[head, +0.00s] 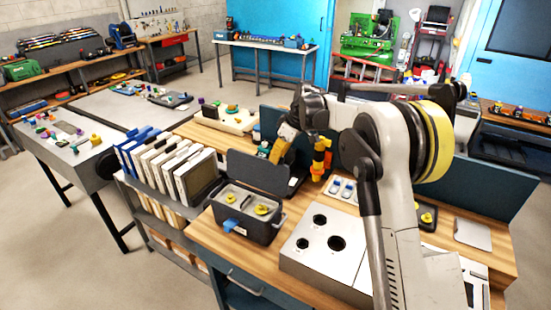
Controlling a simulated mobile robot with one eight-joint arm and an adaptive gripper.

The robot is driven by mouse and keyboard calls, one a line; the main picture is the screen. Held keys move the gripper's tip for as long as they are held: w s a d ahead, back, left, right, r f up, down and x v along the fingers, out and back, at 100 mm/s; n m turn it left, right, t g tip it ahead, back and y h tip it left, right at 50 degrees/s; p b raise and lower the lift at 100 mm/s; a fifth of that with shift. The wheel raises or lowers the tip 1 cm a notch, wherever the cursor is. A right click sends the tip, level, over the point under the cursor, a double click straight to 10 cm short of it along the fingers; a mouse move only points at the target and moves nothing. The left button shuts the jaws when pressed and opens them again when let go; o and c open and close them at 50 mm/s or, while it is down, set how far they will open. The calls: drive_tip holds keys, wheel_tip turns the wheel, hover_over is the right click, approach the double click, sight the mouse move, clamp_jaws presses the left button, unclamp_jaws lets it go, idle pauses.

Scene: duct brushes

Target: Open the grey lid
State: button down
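A dark grey box (268,234) stands on the wooden bench top. Its grey lid (258,172) stands raised at the back edge, tilted up, so the inside shows with yellow pieces (262,209) in it. A blue latch (228,225) is on the box's front. My gripper (276,154) is above and behind the raised lid, pointing down. Its fingertips are small and partly lost against the things behind, so I cannot tell whether they are open or touch the lid.
A metal block with round holes (328,262) is right of the box. Upright binders (175,165) stand to its left. An orange and black tool (320,160) stands behind, near my arm. A blue panel (490,190) edges the bench at the right.

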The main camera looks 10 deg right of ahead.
drive_tip(key=shift+d, duration=0.1)
drive_tip(key=c, duration=1.5)
unclamp_jaws()
drive_tip(key=shift+f, duration=0.1)
drive_tip(key=v, duration=1.2)
